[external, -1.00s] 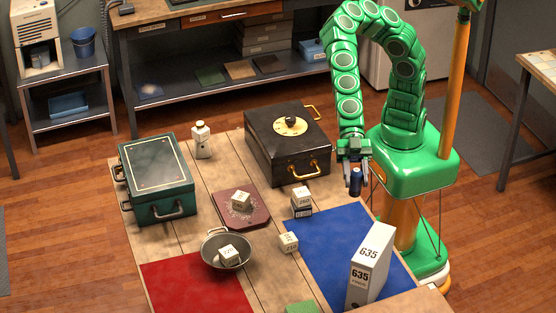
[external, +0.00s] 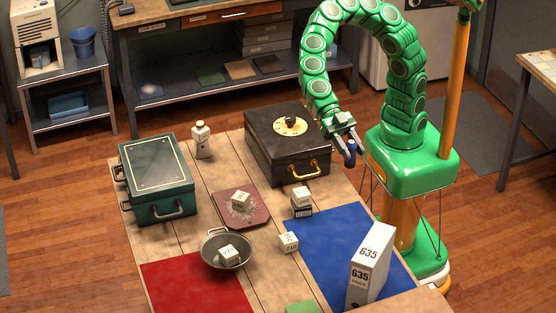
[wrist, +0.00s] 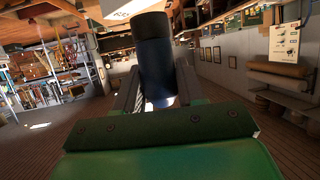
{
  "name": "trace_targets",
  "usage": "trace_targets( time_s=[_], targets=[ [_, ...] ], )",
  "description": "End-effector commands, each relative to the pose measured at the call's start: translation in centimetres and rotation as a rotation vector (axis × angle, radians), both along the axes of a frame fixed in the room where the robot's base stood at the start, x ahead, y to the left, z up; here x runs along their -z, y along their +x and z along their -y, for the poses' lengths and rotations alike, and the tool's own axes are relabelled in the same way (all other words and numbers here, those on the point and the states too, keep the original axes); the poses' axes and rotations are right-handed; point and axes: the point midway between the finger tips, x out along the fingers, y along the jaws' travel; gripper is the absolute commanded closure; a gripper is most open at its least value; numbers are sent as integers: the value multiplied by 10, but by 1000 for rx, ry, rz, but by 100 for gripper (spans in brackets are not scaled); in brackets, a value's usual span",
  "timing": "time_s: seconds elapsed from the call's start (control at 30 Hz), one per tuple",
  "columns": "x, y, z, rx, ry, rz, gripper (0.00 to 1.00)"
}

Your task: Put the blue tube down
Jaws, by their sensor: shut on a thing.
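The blue tube (external: 350,155) is a short dark blue cylinder. My gripper (external: 348,150) is shut on it and holds it in the air, right of the black box and beyond the table's right edge. In the wrist view the tube (wrist: 156,58) stands between the fingers, dark with a lighter lower part. A white thing (wrist: 130,10) with dark print shows behind its top in that view. The fingers partly hide the tube in the external view.
The table holds a black box (external: 270,155), a green case (external: 150,205), a white bottle (external: 202,140), a pan (external: 212,262), a maroon board (external: 260,215), several white blocks and a tall white box (external: 362,270). The blue mat (external: 330,235) has bare room. A red mat (external: 190,290) lies front left.

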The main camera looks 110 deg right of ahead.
Motion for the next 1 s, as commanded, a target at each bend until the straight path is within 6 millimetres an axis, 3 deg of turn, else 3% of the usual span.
trace_targets(
  time_s=[0.07, 0.53, 1.0],
  targets=[
    [1, -1, 7, -16, 0, 1, 78],
    [62, -2, 5, -13, -2, -4, 78],
    [157, -2, 5, -15, -2, -6, 78]
  ],
)
